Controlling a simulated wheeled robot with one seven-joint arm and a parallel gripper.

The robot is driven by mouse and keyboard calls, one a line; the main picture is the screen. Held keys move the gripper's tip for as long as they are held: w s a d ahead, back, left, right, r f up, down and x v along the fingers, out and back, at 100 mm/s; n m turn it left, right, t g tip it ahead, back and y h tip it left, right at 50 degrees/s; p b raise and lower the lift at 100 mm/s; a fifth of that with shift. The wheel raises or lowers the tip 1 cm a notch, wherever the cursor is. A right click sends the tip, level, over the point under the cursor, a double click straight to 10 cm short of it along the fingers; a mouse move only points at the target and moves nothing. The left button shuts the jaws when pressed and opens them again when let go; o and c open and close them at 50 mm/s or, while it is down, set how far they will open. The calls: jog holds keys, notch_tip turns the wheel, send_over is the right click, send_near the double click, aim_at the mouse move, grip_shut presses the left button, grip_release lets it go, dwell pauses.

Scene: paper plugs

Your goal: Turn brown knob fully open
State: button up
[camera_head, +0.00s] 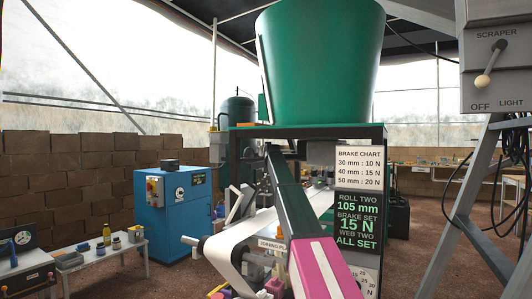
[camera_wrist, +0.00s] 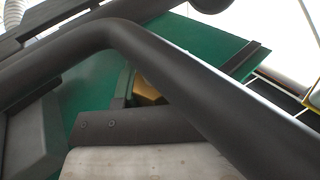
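I cannot surely pick out a brown knob. In the head view, a lever with a tan ball end (camera_head: 482,81) sticks out of the grey scraper box (camera_head: 498,62) at the upper right, between the SCRAPER and OFF words. A pale numbered dial (camera_head: 368,283) sits low on the machine, partly hidden behind a sloping pink piece. In the wrist view, a thick dark bent bar (camera_wrist: 190,85) crosses close to the camera. A brass-coloured part (camera_wrist: 147,90) shows partly behind it. My fingertips cannot be made out in either view, nor whether they hold anything.
A large green tub (camera_head: 320,60) stands on the machine. A blue cabinet (camera_head: 172,212) and a low table (camera_head: 103,255) stand at left. Metal legs (camera_head: 452,210) rise at right. Brown floor shows between them.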

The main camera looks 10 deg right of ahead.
jog(key=shift+a+n+y, duration=0.1)
jog(key=shift+n+y, duration=0.7)
jog(key=shift+y, duration=0.4)
jog(key=shift+s+a+n+g+y, duration=0.1)
jog(key=shift+a+n+g+y, duration=0.05)
jog(key=shift+n+g+y, duration=1.5)
jog(key=shift+s+a+n+g+y, duration=0.15)
jog(key=shift+n+g+y, duration=0.6)
jog(key=shift+n+y, duration=1)
jog(key=shift+a+n+g+y, duration=0.2)
jog(key=shift+n+g+y, duration=0.9)
jog(key=shift+y, duration=1.3)
jog(key=shift+s+g, duration=0.1)
jog(key=shift+g, duration=0.2)
jog(key=o, duration=0.9)
jog(key=shift+o, duration=0.2)
